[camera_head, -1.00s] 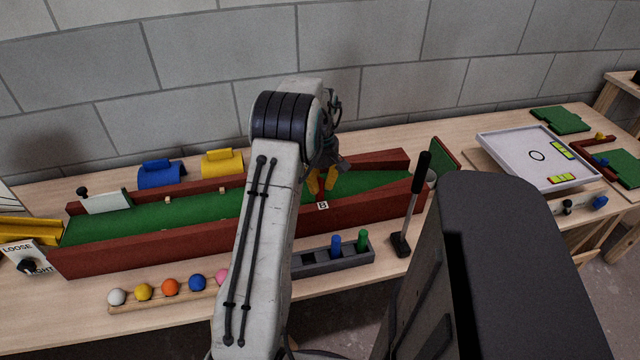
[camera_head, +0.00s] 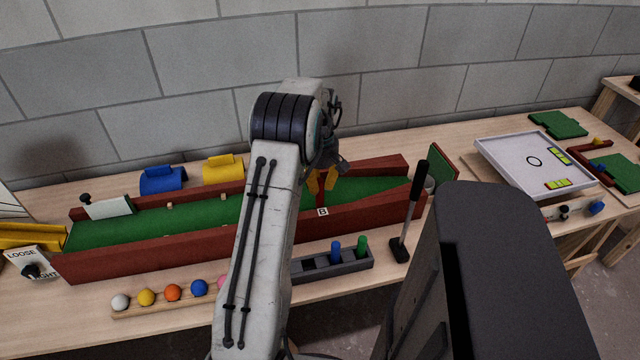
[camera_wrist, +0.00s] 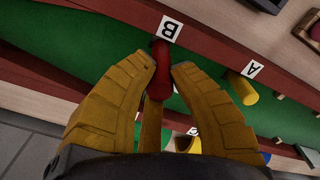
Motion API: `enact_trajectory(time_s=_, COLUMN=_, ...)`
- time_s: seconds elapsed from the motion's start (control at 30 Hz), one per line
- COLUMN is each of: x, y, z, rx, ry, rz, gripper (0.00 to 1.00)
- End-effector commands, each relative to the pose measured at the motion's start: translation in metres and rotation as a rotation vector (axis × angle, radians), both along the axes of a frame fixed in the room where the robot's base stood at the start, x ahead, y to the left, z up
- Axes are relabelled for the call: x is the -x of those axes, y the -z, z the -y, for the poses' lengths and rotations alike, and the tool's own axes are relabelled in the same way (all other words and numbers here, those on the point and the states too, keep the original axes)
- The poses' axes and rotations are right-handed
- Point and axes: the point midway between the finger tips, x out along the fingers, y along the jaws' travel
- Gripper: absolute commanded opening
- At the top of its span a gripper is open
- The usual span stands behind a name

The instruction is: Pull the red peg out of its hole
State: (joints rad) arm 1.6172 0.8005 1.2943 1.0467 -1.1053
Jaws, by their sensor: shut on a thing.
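The red peg (camera_wrist: 159,78) is a short round red rod beside the white "B" label (camera_wrist: 170,29) on the red batten (camera_wrist: 215,50). My gripper (camera_wrist: 163,66) has two yellow ribbed fingers shut on the peg, one on each side. In the head view my gripper (camera_head: 322,183) is over the green lane just behind the batten, by the B label (camera_head: 323,212). Only a narrow red strip of the peg shows there between the fingers. Whether the peg's end is still in its hole cannot be told.
A yellow cylinder (camera_wrist: 242,88) stands by the "A" label (camera_wrist: 252,69). In front of the batten is a grey rack (camera_head: 345,263) with a blue and a green peg. A black lever (camera_head: 412,210) stands to its right. Coloured balls sit on a rail (camera_head: 150,307) at front left.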

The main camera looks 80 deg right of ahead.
Motion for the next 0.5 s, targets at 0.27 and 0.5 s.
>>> enact_trajectory(time_s=0.27, x=0.000, y=-0.001, z=0.000, rx=0.000, ry=0.000, rz=0.000, gripper=0.00)
enact_trajectory(time_s=0.5, x=0.000, y=-0.011, z=0.000, rx=0.000, ry=0.000, rz=0.000, gripper=0.00)
